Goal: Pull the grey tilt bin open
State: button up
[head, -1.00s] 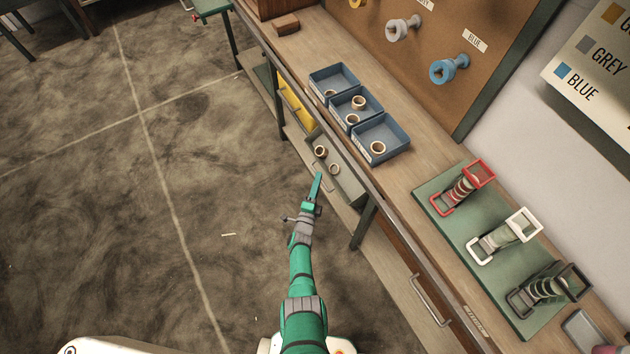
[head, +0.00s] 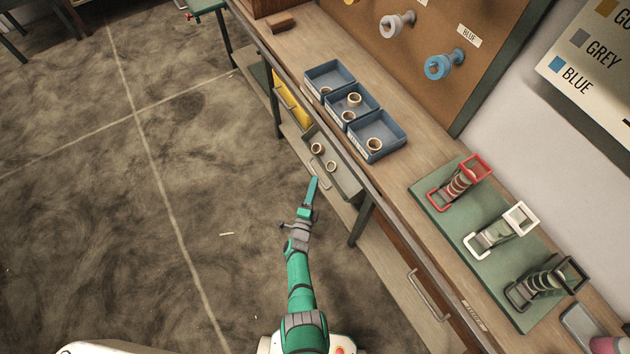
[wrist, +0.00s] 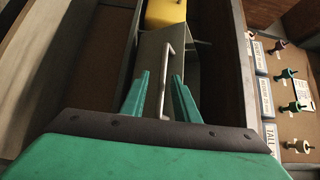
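The grey tilt bin (head: 347,181) hangs under the bench's front edge, tipped outward so its inside shows. Two tape rolls, one (head: 316,148) behind the other (head: 331,166), lie in it. Its bar handle (wrist: 165,75) stands out from the bin's front (wrist: 149,58) in the wrist view. My gripper (head: 314,179) is at the handle on the aisle side of the bin. In the wrist view my gripper (wrist: 158,78) has its two green fingers apart, one on each side of the bar, with a visible gap on both sides. The fingertips' depth relative to the bar is hard to judge.
A yellow bin (head: 292,103) sits beside the grey one, also visible in the wrist view (wrist: 165,12). Blue trays with rolls, the nearest one (head: 392,146), stand on the bench above. A bench leg (head: 361,222) is right of the bin. The floor (head: 190,190) at left is open.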

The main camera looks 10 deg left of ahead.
jog(key=s, duration=0.7)
jog(key=shift+s+a, duration=0.4)
jog(key=shift+f, duration=0.1)
jog(key=s+d+r+n+y, duration=0.1)
jog(key=s+d+r+n, duration=0.2)
jog(key=s, duration=0.4)
jog(key=s+d+r+n+y, duration=0.1)
jog(key=s+d+r+n, duration=0.1)
jog(key=s+r+n, duration=0.3)
jog(key=s+d+r+n+y, duration=0.1)
jog(key=s+d+r+n, duration=0.15)
jog(key=s, duration=0.55)
jog(key=s+r+n+g, duration=0.1)
jog(key=s+r+n, duration=0.3)
jog(key=r, duration=0.7)
jog(key=s+r+n+g, duration=0.1)
jog(key=s+r+n, duration=0.3)
jog(key=s+r, duration=0.4)
notch_tip(320, 180, up, 4)
jog(key=shift+s+d+r+n+g+h, duration=0.25)
jog(key=shift+s+d+n+g+h, duration=0.05)
jog(key=shift+s+n+h, duration=0.1)
